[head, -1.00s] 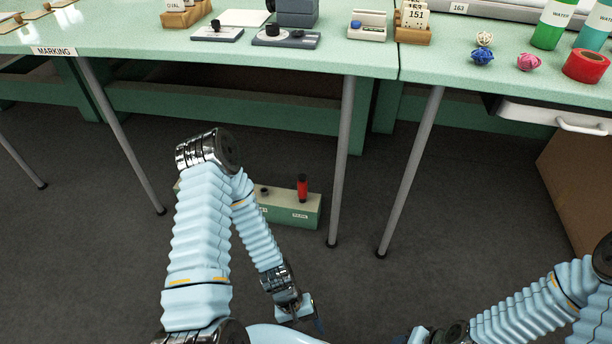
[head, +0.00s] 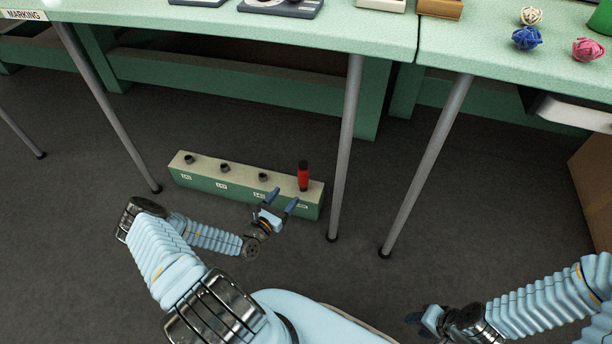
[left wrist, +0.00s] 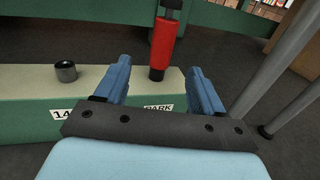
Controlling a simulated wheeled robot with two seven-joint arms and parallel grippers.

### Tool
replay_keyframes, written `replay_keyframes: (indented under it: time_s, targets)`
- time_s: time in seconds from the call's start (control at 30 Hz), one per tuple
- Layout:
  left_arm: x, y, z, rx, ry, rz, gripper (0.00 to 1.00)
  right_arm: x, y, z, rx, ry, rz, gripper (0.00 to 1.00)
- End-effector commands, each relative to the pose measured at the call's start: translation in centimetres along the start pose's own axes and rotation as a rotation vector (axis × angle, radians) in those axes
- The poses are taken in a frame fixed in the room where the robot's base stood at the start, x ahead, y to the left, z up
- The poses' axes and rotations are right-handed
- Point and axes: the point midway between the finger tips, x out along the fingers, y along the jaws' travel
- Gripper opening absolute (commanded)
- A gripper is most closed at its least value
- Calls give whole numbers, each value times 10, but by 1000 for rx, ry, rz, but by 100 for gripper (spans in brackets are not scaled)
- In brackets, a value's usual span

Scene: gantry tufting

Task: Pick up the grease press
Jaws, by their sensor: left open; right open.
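The grease press is a red cylinder with a black top (head: 303,175). It stands upright at the right end of a low green rack (head: 222,187) on the floor under the table. In the left wrist view the red press (left wrist: 162,48) rises just beyond my fingers, between them in the picture. My left gripper (head: 279,200) is open and empty in front of the rack's right part, apart from the press; it also shows in the left wrist view (left wrist: 160,88). My right gripper (head: 425,319) is open and empty low at the right, away from the rack.
Several dark sockets or caps (head: 225,167) sit along the rack top. A grey table leg (head: 345,150) stands just right of the rack, another (head: 425,165) further right. The floor in front is clear.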

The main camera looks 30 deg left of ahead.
Motion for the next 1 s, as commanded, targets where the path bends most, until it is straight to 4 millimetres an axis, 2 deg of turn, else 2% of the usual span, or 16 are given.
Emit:
replay_keyframes:
  time_s: [0.2, 0.3, 0.47, 0.7, 0.8, 1.0]
  targets:
    - [47, -2, -1, 0, -2, -5, 69, 8, 2, 1, 0, -2, -1, 43]
    - [62, -3, -1, -1, -1, -6, 69, 10, 2, 1, 0, -3, -2, 43]
    - [74, -4, -1, -1, 0, -8, 69, 12, 3, 1, 0, -3, -3, 43]
    - [111, -6, -3, 0, -1, -9, 69, 22, 6, 2, -1, -6, -5, 43]
    - [120, -6, -2, -1, 0, -9, 69, 24, 6, 2, -1, -7, -5, 43]
    - [122, -6, -1, -1, 1, -9, 69, 23, 6, 2, -1, -7, -6, 43]
